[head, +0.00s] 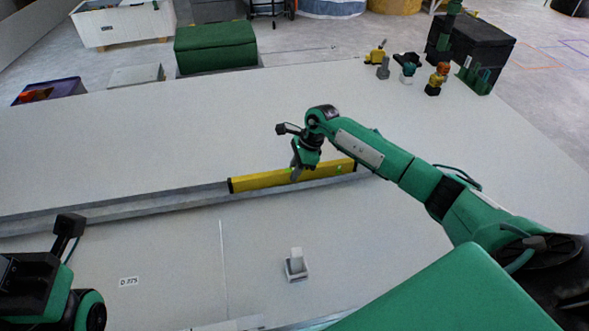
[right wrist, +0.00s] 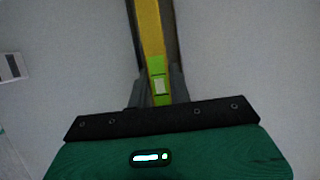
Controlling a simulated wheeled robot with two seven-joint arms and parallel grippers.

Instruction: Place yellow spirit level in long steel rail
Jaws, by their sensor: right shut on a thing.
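The yellow spirit level (head: 265,180) lies lengthwise along the right part of the long steel rail (head: 130,207) in the head view. My right gripper (head: 297,172) is shut on the level near its middle. The right wrist view shows the level (right wrist: 149,28) running away from the fingers (right wrist: 158,92), with a green vial section between them. Dark rail edges show along both sides of the level there. I cannot tell whether it rests fully on the rail floor. My left arm shows at the lower left of the head view, but its fingertips are not visible.
A small grey block with a white upright piece (head: 296,265) stands in front of the rail. A green box (head: 216,46) is beyond the far edge. The light panel surface (head: 150,130) behind the rail is clear.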

